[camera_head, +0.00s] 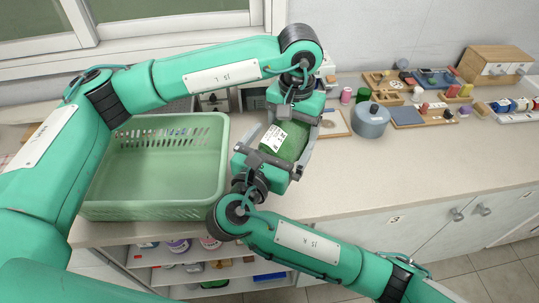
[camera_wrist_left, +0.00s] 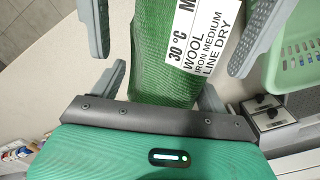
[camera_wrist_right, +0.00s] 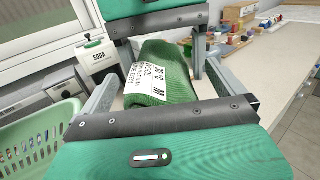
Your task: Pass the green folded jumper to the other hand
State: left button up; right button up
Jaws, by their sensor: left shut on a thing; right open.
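The green folded jumper (camera_head: 291,140) is held above the counter between my two grippers in the head view. Its white care label faces up; the left wrist view shows the jumper (camera_wrist_left: 158,60) with a label reading wool, 30 °C. My left gripper (camera_head: 293,122) comes from the far side and is shut on the jumper. My right gripper (camera_head: 284,147) faces it from the near side, open, its fingers on either side of the jumper. The right wrist view shows the jumper (camera_wrist_right: 165,75) lengthwise between the fingers; whether they touch it is unclear.
A green plastic basket (camera_head: 150,205) stands on the counter to the left. A grey-blue lidded pot (camera_head: 370,122) and trays of small items (camera_head: 420,112) are to the right. The counter's front right (camera_head: 400,165) is clear.

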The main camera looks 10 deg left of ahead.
jog(key=shift+w+d, duration=0.2)
jog(key=shift+w, duration=0.4)
